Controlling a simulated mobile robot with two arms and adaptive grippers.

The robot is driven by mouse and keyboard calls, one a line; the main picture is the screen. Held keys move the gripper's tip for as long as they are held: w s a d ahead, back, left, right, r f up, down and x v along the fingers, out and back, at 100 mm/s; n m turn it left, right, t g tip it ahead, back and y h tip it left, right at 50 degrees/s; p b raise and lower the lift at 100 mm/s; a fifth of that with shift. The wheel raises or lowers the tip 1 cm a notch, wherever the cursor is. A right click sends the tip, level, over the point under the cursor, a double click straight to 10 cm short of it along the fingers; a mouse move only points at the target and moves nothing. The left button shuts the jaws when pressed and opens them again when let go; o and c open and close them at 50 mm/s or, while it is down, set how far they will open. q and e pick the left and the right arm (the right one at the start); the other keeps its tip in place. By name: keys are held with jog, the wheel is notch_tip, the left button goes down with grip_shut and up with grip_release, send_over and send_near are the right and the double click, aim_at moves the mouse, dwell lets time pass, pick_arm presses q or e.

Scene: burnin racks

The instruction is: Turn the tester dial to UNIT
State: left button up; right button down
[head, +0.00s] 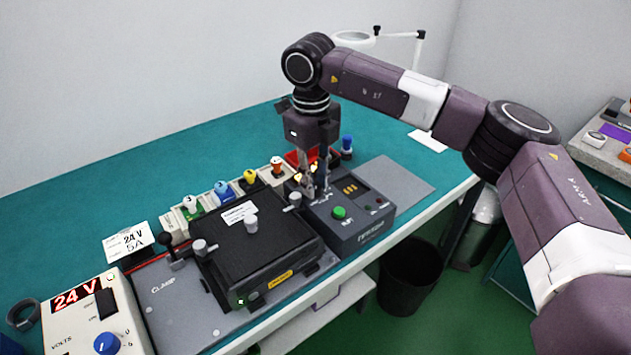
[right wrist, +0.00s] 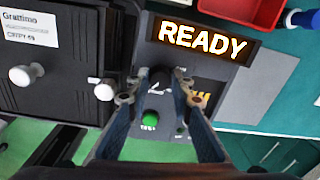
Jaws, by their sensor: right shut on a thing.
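The tester (head: 357,228) is a dark grey box with a green button (head: 339,212), near the table's front edge. In the right wrist view its display (right wrist: 203,40) reads READY in lit letters. My right gripper (head: 316,190) points down over the tester, its fingers shut on the dark tester dial (right wrist: 160,76). The fingers hide most of the dial in the head view. In the right wrist view (right wrist: 160,84) the fingertips stand on either side of it. I cannot read where the dial points. My left gripper is not in view.
A black clamp fixture (head: 262,240) with several light knobs stands left of the tester. Several coloured-top parts (head: 222,190) stand behind it. A 24 V power supply (head: 90,315) is at the front left. A grey mat (head: 398,184) to the right is bare.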

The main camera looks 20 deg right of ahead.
jog(key=shift+w+r, duration=0.15)
jog(key=c, duration=1.7)
grip_release()
jog(key=r, duration=1.2)
jog(key=shift+s+a, duration=0.2)
jog(key=shift+a, duration=0.1)
jog(key=shift+f, duration=0.15)
